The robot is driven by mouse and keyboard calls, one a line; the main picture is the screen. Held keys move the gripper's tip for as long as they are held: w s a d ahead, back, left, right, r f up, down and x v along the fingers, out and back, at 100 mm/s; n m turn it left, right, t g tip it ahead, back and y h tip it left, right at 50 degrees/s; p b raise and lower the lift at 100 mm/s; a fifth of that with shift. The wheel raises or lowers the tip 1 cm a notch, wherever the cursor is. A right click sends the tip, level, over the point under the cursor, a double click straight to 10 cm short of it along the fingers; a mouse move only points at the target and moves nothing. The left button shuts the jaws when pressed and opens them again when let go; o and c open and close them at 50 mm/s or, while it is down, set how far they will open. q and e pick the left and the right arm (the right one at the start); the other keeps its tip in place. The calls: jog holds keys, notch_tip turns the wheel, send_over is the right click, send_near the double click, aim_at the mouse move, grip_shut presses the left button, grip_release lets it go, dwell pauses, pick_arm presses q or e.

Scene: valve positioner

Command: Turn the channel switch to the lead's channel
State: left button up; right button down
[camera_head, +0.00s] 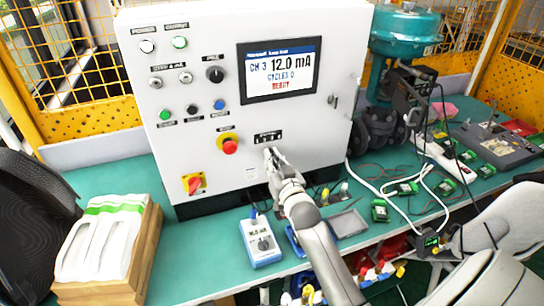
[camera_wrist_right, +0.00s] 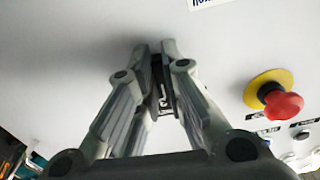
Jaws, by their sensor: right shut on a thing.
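A black rotary knob (camera_head: 215,74) sits on the front of the white cabinet, left of the screen; its label is too small to read, so I cannot tell for sure that it is the channel switch. The screen (camera_head: 279,70) reads CH 3, 12.0 mA, CYCLES 0, READY. My right gripper (camera_head: 272,153) is at the cabinet front, just below a row of small dark sockets (camera_head: 268,137). In the right wrist view, its fingers (camera_wrist_right: 157,62) are closed together on a small dark thing, mostly hidden, perhaps a lead's plug. My left gripper is out of view.
A red emergency button (camera_head: 229,146) and a red-yellow switch (camera_head: 193,184) are left of my gripper. A blue-white handheld meter (camera_head: 260,243) and a small grey tray (camera_head: 347,223) stand on the green bench. A wooden block with white trays (camera_head: 104,240) is at left.

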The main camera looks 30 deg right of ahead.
jog(key=shift+d+n+p, duration=0.1)
jog(key=shift+n+p, duration=0.4)
jog(key=shift+n, duration=1.5)
jog(key=c, duration=1.5)
grip_release()
jog(key=shift+c, duration=0.2)
jog(key=v, duration=1.2)
